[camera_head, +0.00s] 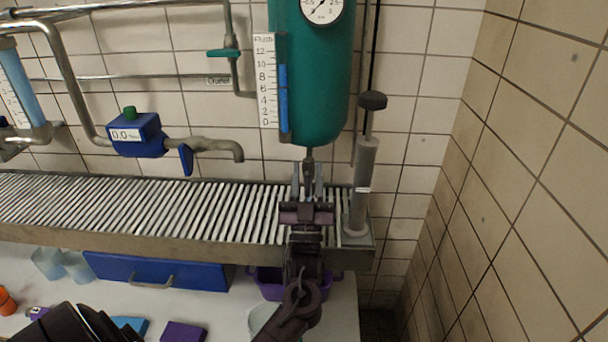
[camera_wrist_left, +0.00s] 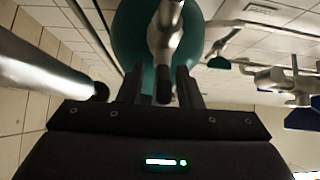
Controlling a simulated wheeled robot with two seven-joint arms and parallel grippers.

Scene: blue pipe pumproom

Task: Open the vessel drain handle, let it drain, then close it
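The vessel (camera_head: 310,75) is a teal tank on the tiled wall, with a fluid scale and blue level bar (camera_head: 283,95) on its left. Its grey drain outlet (camera_head: 308,156) points down from the bottom. My left gripper (camera_head: 307,182) is just below the outlet, fingers pointing up and apart. In the left wrist view, the metal drain fitting (camera_wrist_left: 165,35) hangs below the teal vessel (camera_wrist_left: 135,30). A dark handle end (camera_wrist_left: 163,85) appears between the fingers of my left gripper (camera_wrist_left: 160,88); I cannot tell whether they touch it. My right gripper is out of view.
A slatted grating (camera_head: 150,208) runs below the vessel. A grey pump column with black knob (camera_head: 372,100) stands close right of my gripper. A blue meter (camera_head: 137,135) with pipes is at left. A purple bin (camera_head: 270,285) sits under the grating. A tiled wall (camera_head: 530,170) bounds the right.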

